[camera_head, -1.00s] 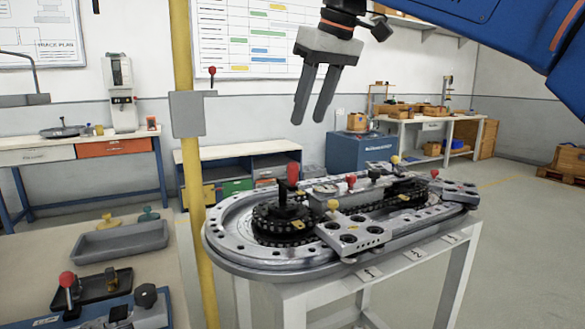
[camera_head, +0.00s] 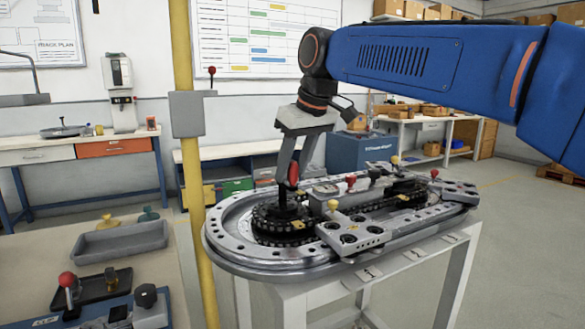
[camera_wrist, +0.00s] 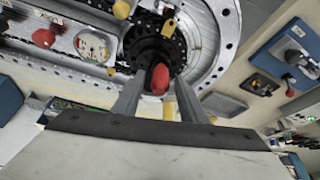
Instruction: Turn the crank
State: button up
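The crank's red handle (camera_head: 293,175) stands upright on the black sprocket (camera_head: 284,222) at the left end of the ring track (camera_head: 225,244). My gripper (camera_head: 289,180) is lowered over it from above, with its two grey fingers apart on either side of the red handle. In the wrist view the red handle (camera_wrist: 160,78) lies between the fingertips (camera_wrist: 158,95), with visible room on both sides. Contact with the handle cannot be made out. The crank's lower part is partly hidden by the handle in the wrist view.
A chain runs along the track past a gauge (camera_wrist: 92,44), a red knob (camera_head: 351,179) and a yellow knob (camera_head: 333,205). A yellow post (camera_head: 190,160) stands just left of the track. A bench with a grey tray (camera_head: 120,238) is at lower left.

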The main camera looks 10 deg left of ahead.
jog(key=shift+f, duration=0.1)
grip_shut()
jog(key=shift+w+d, duration=0.1)
jog(key=shift+w+d+n+g+y, duration=0.15)
jog(key=shift+w+d+n+g, duration=0.35)
jog(key=shift+n, duration=1.15)
jog(key=shift+w+d+n+g+y, duration=0.15)
jog(key=shift+w+n+g, duration=0.65)
jog(key=shift+n, duration=0.9)
jog(key=shift+w+d+n+g+y, duration=0.1)
jog(key=shift+w+d+n+g, duration=0.5)
jog(key=shift+n, duration=1.05)
jog(key=shift+w+a, duration=0.15)
jog(key=shift+a, duration=0.05)
grip_release()
